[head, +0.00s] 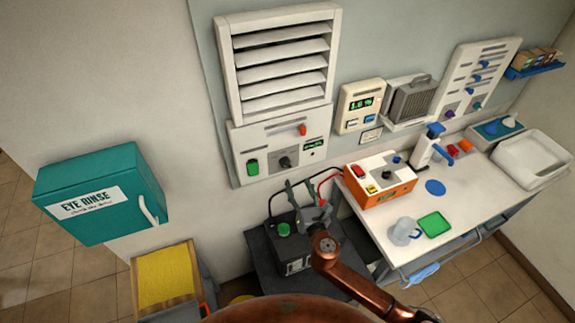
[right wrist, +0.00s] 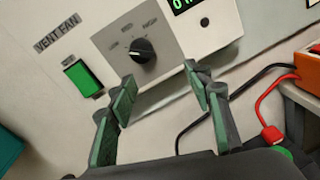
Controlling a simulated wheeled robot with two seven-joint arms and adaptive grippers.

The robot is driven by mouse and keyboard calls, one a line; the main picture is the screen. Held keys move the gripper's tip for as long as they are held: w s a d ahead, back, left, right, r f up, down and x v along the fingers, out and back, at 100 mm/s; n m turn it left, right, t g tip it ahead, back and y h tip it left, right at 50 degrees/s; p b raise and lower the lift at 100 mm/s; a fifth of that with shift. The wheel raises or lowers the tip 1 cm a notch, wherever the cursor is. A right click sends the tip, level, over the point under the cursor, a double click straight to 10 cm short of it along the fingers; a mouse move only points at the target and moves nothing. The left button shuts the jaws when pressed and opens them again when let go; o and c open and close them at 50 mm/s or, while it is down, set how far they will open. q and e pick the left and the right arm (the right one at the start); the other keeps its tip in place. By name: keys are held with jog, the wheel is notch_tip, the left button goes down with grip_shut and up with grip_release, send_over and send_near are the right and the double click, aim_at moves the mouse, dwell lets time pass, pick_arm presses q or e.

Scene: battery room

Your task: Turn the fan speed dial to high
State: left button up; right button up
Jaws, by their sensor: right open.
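The fan speed dial (head: 285,162) is a black round knob on the white vent fan panel (head: 262,136) below the louvres. In the right wrist view the dial (right wrist: 143,50) sits on a pale plate with small printed marks around it, too small to read surely. My right gripper (head: 304,184) is open and empty, below the dial in the head view. In the right wrist view its green-padded fingers (right wrist: 166,82) are spread apart, with the dial beyond and slightly left of the gap, not visibly touched. My left gripper is not in view.
A green rocker switch (right wrist: 82,78) sits left of the dial, and an orange-red lever (head: 303,130) is above right. A dark battery (head: 295,262) with black and red cables is below. An orange charger (head: 380,188) stands on the white bench (head: 462,195) to the right.

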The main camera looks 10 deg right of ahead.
aim_at(285, 164)
jog(key=w+a+r+n, duration=0.2)
jog(key=w, duration=0.5)
jog(key=shift+w+a+y+p, duration=0.3)
jog(key=shift+w+a+p, duration=0.05)
jog(key=shift+c, duration=0.5)
jog(key=c, duration=1)
